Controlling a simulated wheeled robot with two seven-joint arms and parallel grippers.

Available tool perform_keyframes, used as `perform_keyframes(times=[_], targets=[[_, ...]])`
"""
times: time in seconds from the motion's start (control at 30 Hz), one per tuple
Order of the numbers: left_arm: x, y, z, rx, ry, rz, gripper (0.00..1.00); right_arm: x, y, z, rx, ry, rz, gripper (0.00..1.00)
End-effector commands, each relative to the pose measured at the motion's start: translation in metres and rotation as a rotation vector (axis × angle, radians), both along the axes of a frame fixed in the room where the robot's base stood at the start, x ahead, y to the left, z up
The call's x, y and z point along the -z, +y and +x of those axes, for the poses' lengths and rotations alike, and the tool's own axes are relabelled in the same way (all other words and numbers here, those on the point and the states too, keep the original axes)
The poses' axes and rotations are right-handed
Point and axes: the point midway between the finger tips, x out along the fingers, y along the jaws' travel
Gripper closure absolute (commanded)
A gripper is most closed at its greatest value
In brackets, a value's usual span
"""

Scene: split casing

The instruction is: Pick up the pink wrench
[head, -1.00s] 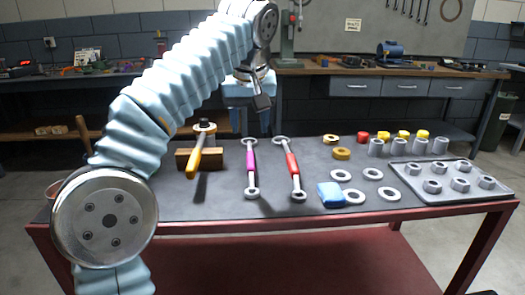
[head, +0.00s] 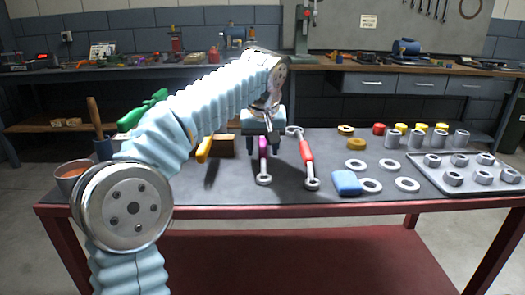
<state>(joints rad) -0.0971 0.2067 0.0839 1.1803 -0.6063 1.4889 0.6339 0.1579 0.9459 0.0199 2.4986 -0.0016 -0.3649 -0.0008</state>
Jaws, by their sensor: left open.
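The pink wrench (head: 263,168) lies on the dark table mat, its near ring end towards the table's front edge. Its far end is hidden behind my left gripper. My left gripper (head: 263,148) is open, pointing down over the upper part of the pink wrench, with a finger on either side of it in the picture. I cannot tell whether the fingers touch the wrench. My right gripper is not in view.
A red wrench (head: 306,154) lies just right of the pink one. A blue block (head: 346,183) and several washers lie further right, beside a tray (head: 467,187) of nuts. A yellow-handled tool (head: 204,149) and a wooden block (head: 223,145) are to the left, partly behind my arm.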

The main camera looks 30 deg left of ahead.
Motion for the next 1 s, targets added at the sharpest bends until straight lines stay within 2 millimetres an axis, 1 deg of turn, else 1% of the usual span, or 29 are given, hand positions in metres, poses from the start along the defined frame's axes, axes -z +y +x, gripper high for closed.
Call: perform_keyframes(times=[0.17, 0.2, 0.37, 0.5, 0.53, 0.9, 1.0], targets=[[0.0000, 0.0000, 0.0002, 0.000, 0.000, 0.000, 0.49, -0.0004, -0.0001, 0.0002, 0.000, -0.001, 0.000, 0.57], [0.0000, 0.0000, 0.0002, 0.000, 0.000, 0.000, 0.52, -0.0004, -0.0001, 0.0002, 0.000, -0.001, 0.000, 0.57], [-0.0001, 0.0000, 0.0002, 0.000, 0.000, 0.000, 0.77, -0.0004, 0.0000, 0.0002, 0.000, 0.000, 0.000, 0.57], [-0.0002, 0.0000, 0.0002, 0.000, 0.000, 0.000, 0.98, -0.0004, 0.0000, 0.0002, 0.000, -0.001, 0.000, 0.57], [-0.0002, 0.0000, 0.0002, 0.000, 0.000, 0.000, 1.00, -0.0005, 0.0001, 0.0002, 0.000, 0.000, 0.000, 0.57], [-0.0012, 0.0000, 0.0002, 0.000, -0.002, 0.000, 1.00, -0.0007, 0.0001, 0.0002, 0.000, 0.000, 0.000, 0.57], [-0.0050, -0.0001, 0.0004, 0.000, -0.003, 0.001, 1.00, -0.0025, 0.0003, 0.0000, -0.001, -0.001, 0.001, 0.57]])
